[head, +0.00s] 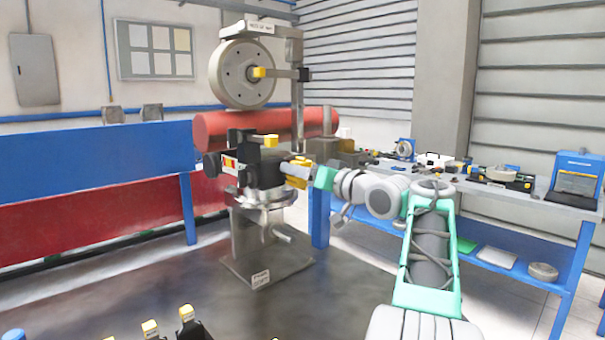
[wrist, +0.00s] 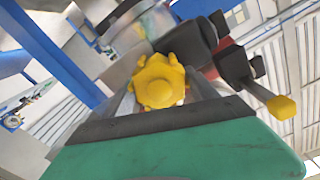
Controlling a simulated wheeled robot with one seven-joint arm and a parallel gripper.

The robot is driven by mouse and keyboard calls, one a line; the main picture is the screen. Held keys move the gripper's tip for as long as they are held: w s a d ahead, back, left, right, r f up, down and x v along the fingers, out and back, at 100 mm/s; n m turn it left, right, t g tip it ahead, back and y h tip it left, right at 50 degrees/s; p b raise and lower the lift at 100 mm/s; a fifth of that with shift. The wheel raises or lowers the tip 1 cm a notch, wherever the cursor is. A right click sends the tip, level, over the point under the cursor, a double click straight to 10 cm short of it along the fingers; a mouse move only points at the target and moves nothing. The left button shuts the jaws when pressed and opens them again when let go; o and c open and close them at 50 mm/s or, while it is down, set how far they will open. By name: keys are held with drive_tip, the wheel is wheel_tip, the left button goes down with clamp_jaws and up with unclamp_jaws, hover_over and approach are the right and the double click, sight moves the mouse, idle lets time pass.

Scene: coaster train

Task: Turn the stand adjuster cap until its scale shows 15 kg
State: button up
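The stand (head: 270,252) is a grey metal machine with a large round wheel (head: 238,75) at its top. A yellow knob-like cap (head: 297,180) sits on the right side of its middle part, at the end of my arm. In the wrist view the yellow cap (wrist: 158,82) lies between the two grey fingers of my gripper (wrist: 160,95). The fingers flank it closely. I cannot tell whether both press on it. My gripper (head: 302,168) also shows in the head view, level with the cap. No scale marks are readable in either view.
A yellow-tipped lever (head: 268,141) is close above the cap and shows at the right of the wrist view (wrist: 282,107). A red cylinder (head: 250,123) lies behind the stand. A workbench (head: 545,192) with tools stands right. Several yellow-tipped items (head: 187,314) are at lower left.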

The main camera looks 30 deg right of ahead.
drive_tip(key=o, duration=0.4)
drive_tip(key=shift+s, duration=0.1)
drive_tip(key=s+d, duration=0.1)
drive_tip(key=s, duration=0.6)
drive_tip(key=shift+s+b, duration=0.25)
drive_tip(key=shift+b, duration=0.1)
